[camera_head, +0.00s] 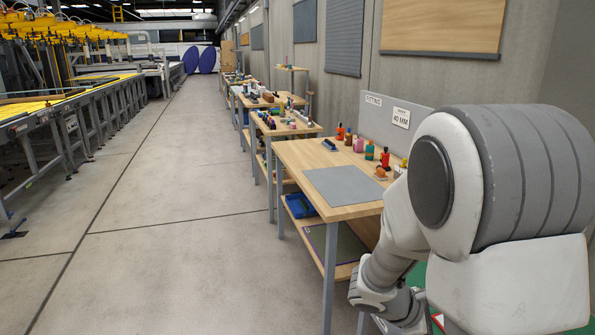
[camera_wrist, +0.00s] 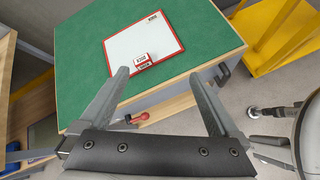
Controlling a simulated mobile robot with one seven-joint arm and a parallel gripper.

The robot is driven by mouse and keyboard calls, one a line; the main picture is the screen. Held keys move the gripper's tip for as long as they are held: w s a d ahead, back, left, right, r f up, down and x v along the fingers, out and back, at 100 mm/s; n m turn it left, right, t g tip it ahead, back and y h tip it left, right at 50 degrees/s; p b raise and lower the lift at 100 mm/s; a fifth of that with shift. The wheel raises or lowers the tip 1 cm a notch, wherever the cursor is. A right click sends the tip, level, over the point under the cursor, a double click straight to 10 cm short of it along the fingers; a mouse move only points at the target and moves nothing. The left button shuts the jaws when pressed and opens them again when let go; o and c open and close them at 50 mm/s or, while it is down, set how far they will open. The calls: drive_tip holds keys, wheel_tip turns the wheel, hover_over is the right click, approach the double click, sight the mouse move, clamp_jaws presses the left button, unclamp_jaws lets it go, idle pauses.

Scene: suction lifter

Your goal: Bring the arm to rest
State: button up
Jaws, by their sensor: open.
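My arm (camera_head: 450,180) fills the right side of the head view, bent downward beside the workbench. My gripper (camera_wrist: 158,85) shows in the wrist view with its two fingers wide apart and nothing between them. Beyond the fingertips is a green-topped table (camera_wrist: 205,30). On it lies a white board with a red border (camera_wrist: 150,40), with a small red and white block (camera_wrist: 143,62) at its near edge. The gripper is apart from these. In the head view the gripper is hidden behind my arm or out of frame.
A wooden workbench (camera_head: 290,152) with a grey mat (camera_head: 343,186) and several bottles stands left of my arm. More benches run along the wall. A yellow stand (camera_wrist: 285,35) is beside the green table. The concrete aisle (camera_head: 170,230) is clear.

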drive_tip(key=s+a+r+m+t+y+p, duration=0.2)
drive_tip(key=s+a+r+m+t+y, duration=0.2)
drive_tip(key=s+a+r+m+y, duration=0.6)
drive_tip(key=shift+s+a+r+m, duration=2.2)
drive_tip(key=shift+a+r, duration=0.45)
drive_tip(key=shift+r, duration=1.15)
drive_tip(key=shift+w, duration=0.2)
drive_tip(key=shift+c, duration=0.3)
